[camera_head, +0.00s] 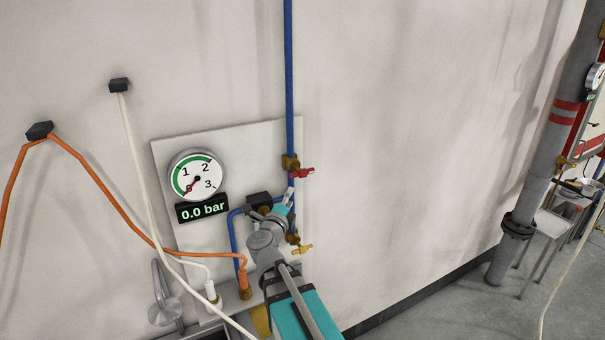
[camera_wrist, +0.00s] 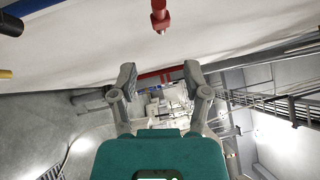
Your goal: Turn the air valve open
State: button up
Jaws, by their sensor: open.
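The air line is a blue pipe (camera_head: 289,80) running down a white wall panel. A brass valve with a red handle (camera_head: 304,172) sits on it, and a valve with a yellow handle (camera_head: 302,248) is lower down. I cannot tell from the pictures which one is the air valve. My gripper (camera_head: 290,194) is just below the red handle in the head view, partly hidden by its own body. In the wrist view my gripper (camera_wrist: 160,74) is open and empty, its fingers wide apart. The red handle (camera_wrist: 160,17) shows beyond the fingertips, at the top centre, apart from them.
A round gauge (camera_head: 197,177) has its needle at the low end, above a display (camera_head: 203,208) reading 0.0 bar. An orange hose (camera_head: 95,180) and a white hose (camera_head: 140,165) hang left of my arm. The wall right of the valves is bare.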

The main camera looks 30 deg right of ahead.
aim_at(302, 175)
jog(key=p+x, duration=0.1)
jog(key=x, duration=1.2)
jog(key=shift+w+p, duration=0.2)
jog(key=shift+p, duration=0.15)
grip_shut()
